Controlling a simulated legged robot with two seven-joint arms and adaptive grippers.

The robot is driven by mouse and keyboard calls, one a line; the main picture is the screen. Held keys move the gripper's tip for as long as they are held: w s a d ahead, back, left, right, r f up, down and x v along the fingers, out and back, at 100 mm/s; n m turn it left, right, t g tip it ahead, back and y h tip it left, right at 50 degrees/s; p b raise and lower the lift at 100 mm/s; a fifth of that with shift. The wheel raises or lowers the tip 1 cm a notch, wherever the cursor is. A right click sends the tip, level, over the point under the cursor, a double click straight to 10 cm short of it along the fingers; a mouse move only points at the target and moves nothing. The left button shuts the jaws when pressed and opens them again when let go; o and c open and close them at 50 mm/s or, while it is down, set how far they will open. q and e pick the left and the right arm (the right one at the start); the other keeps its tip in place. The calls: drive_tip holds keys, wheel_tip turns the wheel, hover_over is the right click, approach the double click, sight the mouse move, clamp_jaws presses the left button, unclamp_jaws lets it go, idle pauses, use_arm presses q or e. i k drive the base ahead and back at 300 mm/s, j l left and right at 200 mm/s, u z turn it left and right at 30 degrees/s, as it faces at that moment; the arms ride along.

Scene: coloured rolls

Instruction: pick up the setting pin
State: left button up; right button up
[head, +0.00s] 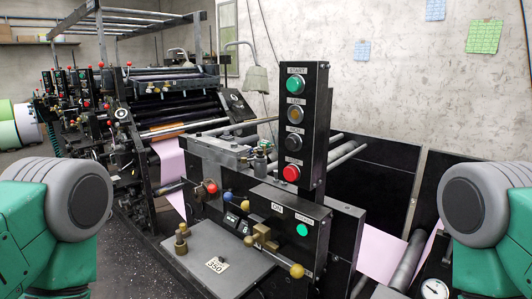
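No part in the head view is labelled as the setting pin, so I cannot tell for sure which one it is. A small upright brass pin-like part (181,239) stands at the left edge of a grey metal plate (207,247) on the front of the machine. A brass fitting (262,237) with a rod ending in a yellow ball (296,271) sits at the plate's right side. Only green and grey links of my arms show at the left and right edges. Neither gripper is in view.
A black control post (306,130) with several buttons rises behind the plate. A black box (285,215) with a green button stands right of the plate. A tag marked 350 (217,265) lies on the plate. A round gauge (434,289) is at the lower right.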

sight(178, 234)
drive_tip(key=i+j+z, duration=0.2)
drive_tip(key=j+z, duration=0.25)
drive_tip(key=i+j+z, duration=0.15)
drive_tip(key=z, duration=0.3)
drive_tip(key=j, duration=0.1)
